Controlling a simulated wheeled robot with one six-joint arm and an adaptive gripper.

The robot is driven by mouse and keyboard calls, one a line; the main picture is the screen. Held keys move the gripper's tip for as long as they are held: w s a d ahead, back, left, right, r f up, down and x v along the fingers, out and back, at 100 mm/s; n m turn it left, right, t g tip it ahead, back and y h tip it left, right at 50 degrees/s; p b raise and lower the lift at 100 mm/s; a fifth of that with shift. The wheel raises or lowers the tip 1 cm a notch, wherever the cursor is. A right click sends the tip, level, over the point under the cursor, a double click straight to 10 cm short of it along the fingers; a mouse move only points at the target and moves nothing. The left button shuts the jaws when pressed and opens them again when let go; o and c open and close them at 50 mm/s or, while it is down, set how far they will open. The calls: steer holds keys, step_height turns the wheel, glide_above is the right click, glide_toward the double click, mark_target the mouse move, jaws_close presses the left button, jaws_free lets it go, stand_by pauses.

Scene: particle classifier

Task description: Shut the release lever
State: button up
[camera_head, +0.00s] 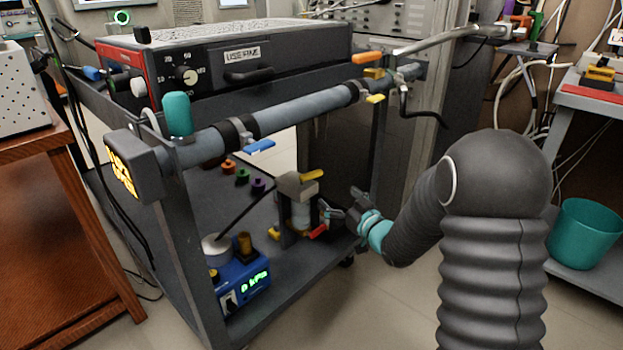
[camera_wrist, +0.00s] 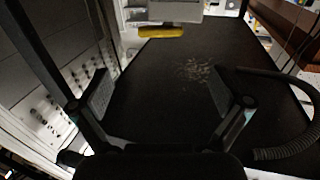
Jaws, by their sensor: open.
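My gripper (camera_head: 332,214) is on the right side of the cart's lower level, and its two fingers are spread with nothing between them in the wrist view (camera_wrist: 160,92). Just left of it stands a small grey device with a pale cylinder (camera_head: 300,212). This device has a yellow handle (camera_head: 312,175) at its top and a red lever (camera_head: 318,232) low at its right, close below my fingers. A yellow bar (camera_wrist: 161,32) shows beyond the fingertips in the wrist view. Nothing is labelled as the release lever, so I cannot tell which one it is.
A grey pipe (camera_head: 290,117) with blue, yellow and orange levers crosses above. A blue pressure box (camera_head: 246,280) reading 0 kPa sits on the lower shelf, beside a white round part (camera_head: 215,248). The cart's upright post (camera_head: 377,150) stands near my arm. A teal bin (camera_head: 583,232) is at right.

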mark_target(313, 177)
steer(key=x, duration=1.3)
steer(key=shift+w+a, duration=0.25)
steer(key=c, duration=1.1)
